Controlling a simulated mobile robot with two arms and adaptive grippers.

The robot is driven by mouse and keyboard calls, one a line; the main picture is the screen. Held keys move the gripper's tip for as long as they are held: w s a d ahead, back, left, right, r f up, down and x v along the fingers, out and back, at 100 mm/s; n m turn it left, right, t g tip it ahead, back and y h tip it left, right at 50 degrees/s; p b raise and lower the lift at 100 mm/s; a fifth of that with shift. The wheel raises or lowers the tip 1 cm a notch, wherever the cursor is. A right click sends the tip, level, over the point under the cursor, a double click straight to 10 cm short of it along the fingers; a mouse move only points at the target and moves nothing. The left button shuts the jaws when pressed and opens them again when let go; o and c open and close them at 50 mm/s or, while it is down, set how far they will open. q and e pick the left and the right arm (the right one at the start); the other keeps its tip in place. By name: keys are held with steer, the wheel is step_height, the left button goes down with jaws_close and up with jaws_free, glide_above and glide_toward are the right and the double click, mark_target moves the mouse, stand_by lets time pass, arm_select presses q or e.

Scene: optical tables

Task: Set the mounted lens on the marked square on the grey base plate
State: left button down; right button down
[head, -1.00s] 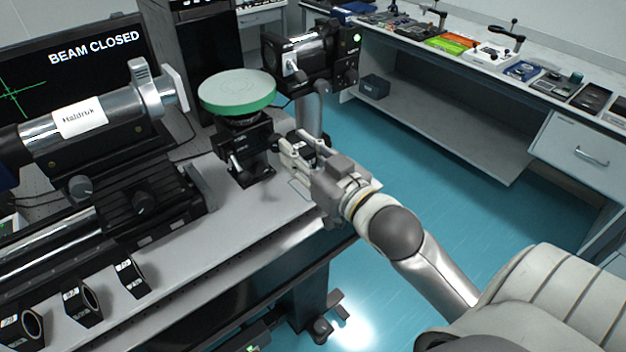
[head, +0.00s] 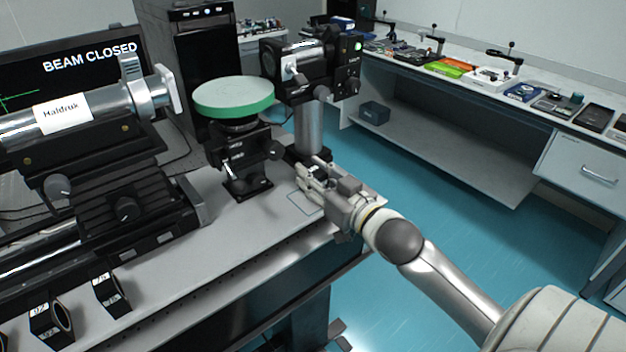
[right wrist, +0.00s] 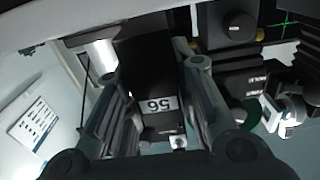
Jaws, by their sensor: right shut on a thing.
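In the right wrist view a black mount (right wrist: 158,75) with a white label that looks like "56" sits between the fingers of my right gripper (right wrist: 155,115). I take it to be the mounted lens; its glass does not show. In the head view my right gripper (head: 308,178) is shut on it, low over the table near the base of a metal post, and mostly hides it. The marked square (head: 303,205) is a thin outline on the grey base plate (head: 262,228), just below and left of the fingers. I cannot tell whether the mount touches the plate. My left gripper is not in view.
A stand with a green-rimmed disc (head: 233,97) is left of the gripper. A camera-like device (head: 305,68) tops the post (head: 309,128) behind it. A laser tube labelled Haldruk (head: 62,112) and black ring mounts (head: 110,292) are at left.

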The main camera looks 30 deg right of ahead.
steer(key=shift+f, duration=0.35)
steer(key=shift+f, duration=0.1)
steer(key=c, duration=1.2)
jaws_free()
steer(key=shift+f, duration=0.1)
steer(key=shift+r, duration=0.25)
steer(key=shift+s+f, duration=0.15)
steer(key=shift+s, duration=0.15)
steer(key=s, duration=1.1)
steer(key=shift+s+d, duration=0.2)
steer(key=shift+d, duration=0.25)
